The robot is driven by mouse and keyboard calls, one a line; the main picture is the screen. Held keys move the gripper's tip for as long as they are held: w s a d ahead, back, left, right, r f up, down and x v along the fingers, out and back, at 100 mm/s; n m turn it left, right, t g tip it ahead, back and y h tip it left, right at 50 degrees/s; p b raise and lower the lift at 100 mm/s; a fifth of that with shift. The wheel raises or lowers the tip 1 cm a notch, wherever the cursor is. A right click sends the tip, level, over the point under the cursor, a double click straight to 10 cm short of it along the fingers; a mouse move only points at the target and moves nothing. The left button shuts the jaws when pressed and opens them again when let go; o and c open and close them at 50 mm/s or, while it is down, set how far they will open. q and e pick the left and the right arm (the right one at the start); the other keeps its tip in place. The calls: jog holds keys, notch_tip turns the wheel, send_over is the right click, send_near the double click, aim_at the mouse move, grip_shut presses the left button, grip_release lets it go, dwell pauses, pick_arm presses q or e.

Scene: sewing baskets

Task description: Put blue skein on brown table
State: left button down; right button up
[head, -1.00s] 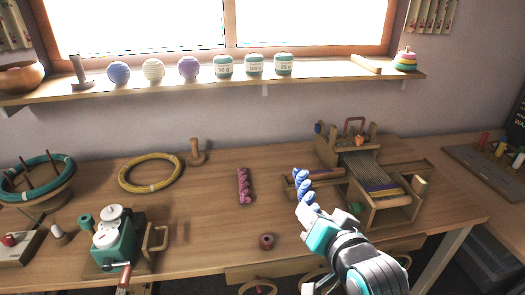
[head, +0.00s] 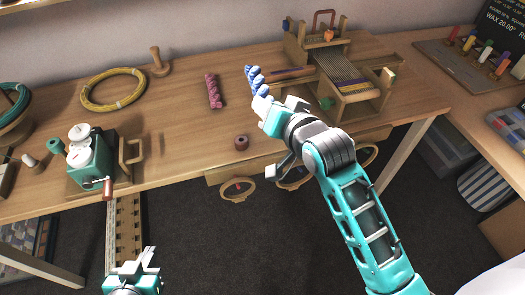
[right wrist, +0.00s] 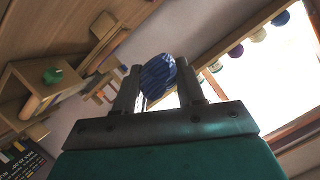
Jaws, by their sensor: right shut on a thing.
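The blue skein (head: 255,79) is a twisted blue bundle held upright above the brown table (head: 180,110). My right gripper (head: 264,99) is shut on its lower end. In the right wrist view the blue skein (right wrist: 158,76) sits between the two fingers of the right gripper (right wrist: 158,95). My left gripper (head: 137,264) is at the bottom left of the head view, in front of the table and over the floor, with its fingers apart and nothing between them.
A pink skein (head: 213,91) lies on the table left of the blue one. A wooden loom (head: 345,75) stands to the right. A small reddish spool (head: 241,142) is near the front edge. A yellow hoop (head: 113,90) and a green winder (head: 92,160) are at left.

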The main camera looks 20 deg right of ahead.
notch_tip(320, 180, down, 19)
jog(key=shift+f+b, duration=0.15)
jog(key=shift+b, duration=0.95)
jog(key=shift+f, duration=0.2)
jog(key=o, duration=1)
jog(key=shift+o, duration=0.2)
